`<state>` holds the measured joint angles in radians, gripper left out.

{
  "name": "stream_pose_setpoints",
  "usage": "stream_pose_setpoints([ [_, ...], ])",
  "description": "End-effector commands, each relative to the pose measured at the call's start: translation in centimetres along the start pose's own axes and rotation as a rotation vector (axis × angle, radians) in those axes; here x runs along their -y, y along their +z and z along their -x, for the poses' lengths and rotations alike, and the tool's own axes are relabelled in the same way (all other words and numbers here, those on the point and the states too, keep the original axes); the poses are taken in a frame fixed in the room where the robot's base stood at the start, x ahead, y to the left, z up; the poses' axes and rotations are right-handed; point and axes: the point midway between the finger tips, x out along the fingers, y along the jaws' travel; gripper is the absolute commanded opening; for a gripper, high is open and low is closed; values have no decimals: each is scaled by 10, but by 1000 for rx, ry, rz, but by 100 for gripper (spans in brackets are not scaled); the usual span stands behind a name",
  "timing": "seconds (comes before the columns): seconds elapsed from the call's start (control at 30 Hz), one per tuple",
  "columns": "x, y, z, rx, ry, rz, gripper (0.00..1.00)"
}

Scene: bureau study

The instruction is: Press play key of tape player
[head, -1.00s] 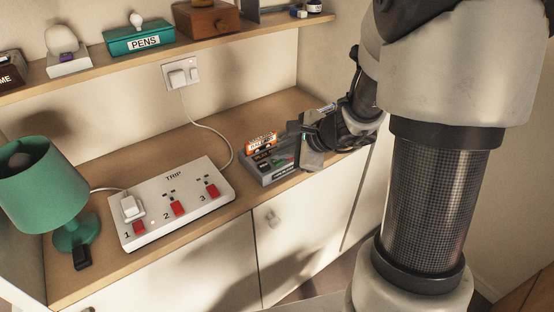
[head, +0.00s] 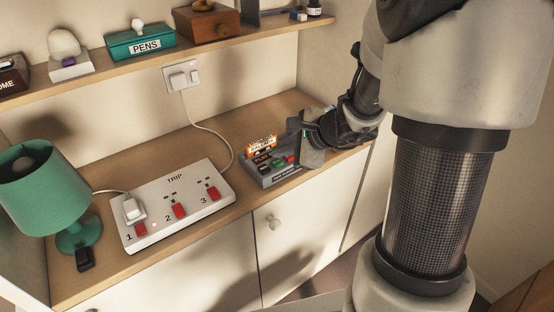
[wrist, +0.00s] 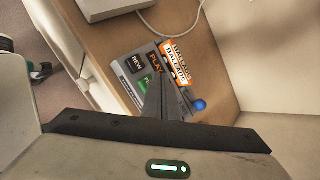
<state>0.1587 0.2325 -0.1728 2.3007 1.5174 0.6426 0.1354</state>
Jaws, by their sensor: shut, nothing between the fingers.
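The grey tape player (head: 266,181) stands on the wooden counter, with an orange cassette marked BALLADS (head: 261,143) upright at its back. In the wrist view, the REW key (wrist: 136,65) and the PLAY label (wrist: 155,58) show, with part of a green key (wrist: 145,83) below that label. My gripper (wrist: 160,78) is shut and empty. Its fingers reach over the player and hide its right-hand keys in the wrist view. I cannot tell whether the fingertips touch a key. My gripper also shows in the head view (head: 294,143).
A white TRIP switch box (head: 190,213) with red switches and a plug lies left of the player. A green lamp (head: 45,185) stands farther left. A white cord runs to a wall socket (head: 183,77). A shelf (head: 100,66) hangs above. A blue round thing (wrist: 199,104) is beside my fingers.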

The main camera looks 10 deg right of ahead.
Motion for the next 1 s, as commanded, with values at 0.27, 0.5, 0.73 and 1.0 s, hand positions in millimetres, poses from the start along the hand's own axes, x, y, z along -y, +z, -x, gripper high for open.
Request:
stream_pose_setpoints([
  [0.27, 3, 3, 4, 0, 0, 1, 0],
  [0.5, 16, 15, 21, 0, -1, 0, 0],
  [0.73, 26, 26, 35, 0, -1, 1, 0],
  [1.0, 25, 25, 35, 0, 0, 0, 0],
])
